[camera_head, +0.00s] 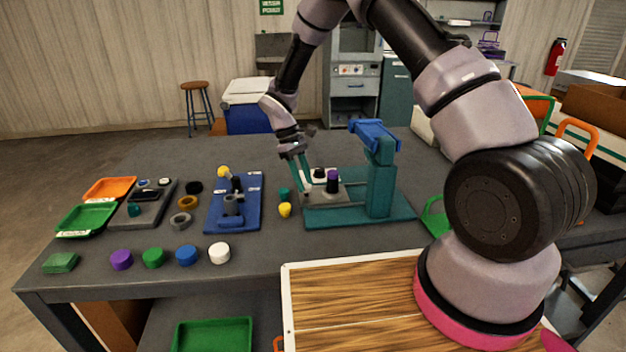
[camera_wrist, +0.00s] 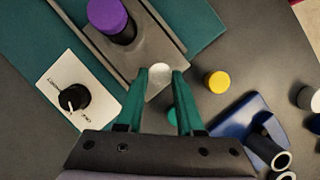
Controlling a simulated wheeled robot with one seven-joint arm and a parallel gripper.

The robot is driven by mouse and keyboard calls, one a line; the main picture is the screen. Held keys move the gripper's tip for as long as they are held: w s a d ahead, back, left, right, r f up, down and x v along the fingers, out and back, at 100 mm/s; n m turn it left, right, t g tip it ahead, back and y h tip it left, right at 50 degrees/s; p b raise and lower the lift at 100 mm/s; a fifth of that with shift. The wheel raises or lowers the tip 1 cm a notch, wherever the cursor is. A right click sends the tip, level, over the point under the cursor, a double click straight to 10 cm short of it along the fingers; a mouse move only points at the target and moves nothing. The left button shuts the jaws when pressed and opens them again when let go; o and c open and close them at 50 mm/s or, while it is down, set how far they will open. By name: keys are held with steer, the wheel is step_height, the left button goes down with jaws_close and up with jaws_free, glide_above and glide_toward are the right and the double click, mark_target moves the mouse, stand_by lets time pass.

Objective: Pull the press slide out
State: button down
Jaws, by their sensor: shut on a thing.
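The press (camera_head: 380,185) has a teal base and column with a blue head at the back right of the table. Its grey slide (camera_head: 345,192) lies low at the left of the column and also shows in the wrist view (camera_wrist: 165,48). A dark holder with a purple top (camera_head: 332,182) stands on the slide. My gripper (camera_head: 305,188) is at the slide's left end. In the wrist view my gripper (camera_wrist: 160,74) has its two green fingers on either side of the pale round end of the slide, shut on it.
A black knob on a white plate (camera_wrist: 73,98) is beside the slide. A yellow cap (camera_head: 285,210) and a teal cap (camera_head: 284,193) stand just left of the press. A blue fixture (camera_head: 222,222) is further left. Several coloured caps line the front edge.

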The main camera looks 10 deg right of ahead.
steer(key=shift+a, duration=0.3)
steer(key=c, duration=0.5)
jaws_free()
steer(key=shift+c, duration=0.2)
steer(key=v, duration=1.1)
